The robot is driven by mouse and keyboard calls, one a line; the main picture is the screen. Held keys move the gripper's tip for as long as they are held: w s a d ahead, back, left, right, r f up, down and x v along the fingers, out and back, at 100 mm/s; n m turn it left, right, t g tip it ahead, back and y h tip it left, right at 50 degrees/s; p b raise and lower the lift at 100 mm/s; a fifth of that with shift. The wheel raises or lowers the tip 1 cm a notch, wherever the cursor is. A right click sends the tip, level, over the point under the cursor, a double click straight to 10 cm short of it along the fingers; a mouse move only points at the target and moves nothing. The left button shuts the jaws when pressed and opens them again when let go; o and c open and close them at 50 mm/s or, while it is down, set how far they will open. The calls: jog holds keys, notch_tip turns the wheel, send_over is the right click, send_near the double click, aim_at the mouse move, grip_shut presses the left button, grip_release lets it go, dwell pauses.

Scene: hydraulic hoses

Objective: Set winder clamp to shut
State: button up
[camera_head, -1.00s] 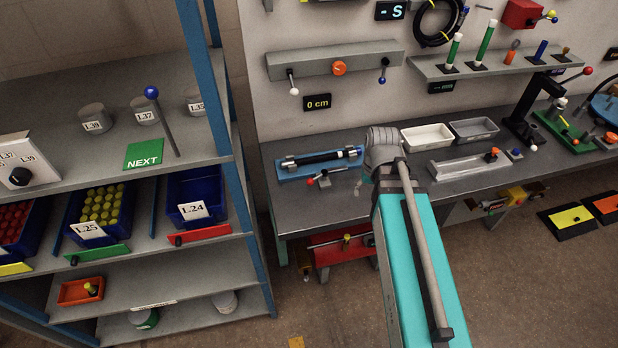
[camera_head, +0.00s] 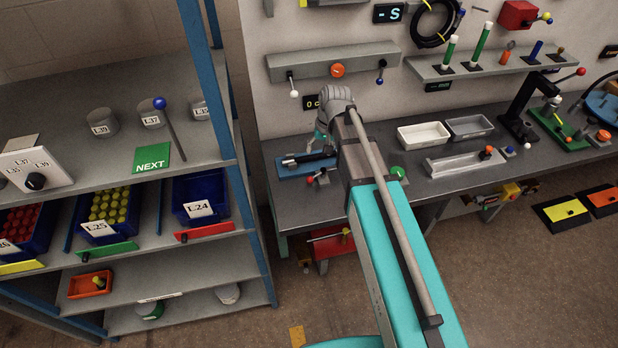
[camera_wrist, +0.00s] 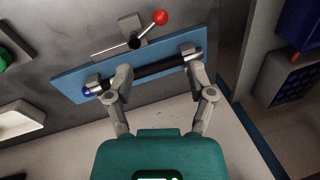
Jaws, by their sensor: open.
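My gripper (camera_wrist: 157,82) is open in the wrist view, its fingers apart over a black hose (camera_wrist: 160,73) with metal ends. The hose lies in holders on a blue board (camera_wrist: 70,78); I cannot tell whether the fingers touch it. Beside the board is a lever with a red ball (camera_wrist: 160,17) on a grey block; in the head view this red-ball lever (camera_head: 310,179) is in front of the board (camera_head: 290,170). My arm hides part of the board there. A blue round part (camera_head: 605,106) at the far right may be the winder; its clamp is not clearly identifiable.
White (camera_head: 424,134) and grey (camera_head: 470,127) trays stand on the bench right of my arm. A black stand (camera_head: 522,120) with a red-ball lever is farther right. A shelf rack (camera_head: 120,200) with bins stands at left.

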aim_at(311, 178)
jog(key=shift+f, duration=0.1)
jog(key=a+f+b, duration=0.1)
jog(key=f+b, duration=0.8)
jog(key=a+f+b, duration=0.1)
jog(key=f+b, duration=0.3)
jog(key=shift+s+a+f, duration=0.1)
jog(key=shift+a+f, duration=0.05)
jog(key=shift+a, duration=0.15)
dwell(0.5)
